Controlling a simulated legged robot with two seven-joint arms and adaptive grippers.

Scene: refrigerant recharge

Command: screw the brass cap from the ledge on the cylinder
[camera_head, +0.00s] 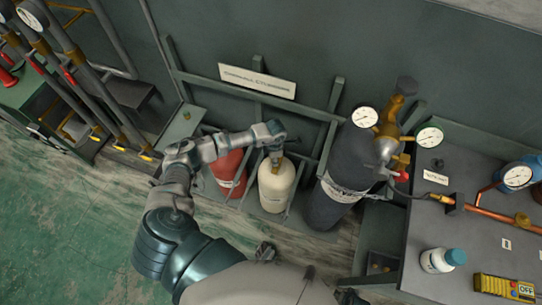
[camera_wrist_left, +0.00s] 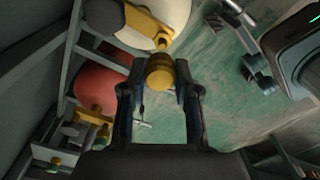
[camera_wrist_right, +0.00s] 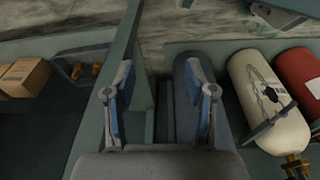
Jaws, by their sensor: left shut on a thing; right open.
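The cream cylinder (camera_head: 276,186) stands in the rack between a red cylinder (camera_head: 228,172) and a large dark one. My left gripper (camera_head: 276,158) is over its top. In the left wrist view, my left gripper (camera_wrist_left: 160,82) is shut on the brass cap (camera_wrist_left: 159,72). The cap is right at the end of the brass valve (camera_wrist_left: 148,28) on the cream cylinder (camera_wrist_left: 180,12); I cannot tell whether they touch. My right gripper (camera_wrist_right: 160,90) is open and empty in the right wrist view, with a grey rack bar behind its fingers.
The dark cylinder (camera_head: 338,180) with gauges stands right of the cream one. A small ledge (camera_head: 181,132) with a small item on it is at left. The workbench (camera_head: 470,225) at right holds a white bottle (camera_head: 437,261) and yellow meter (camera_head: 503,287). Rack bars surround the cylinders.

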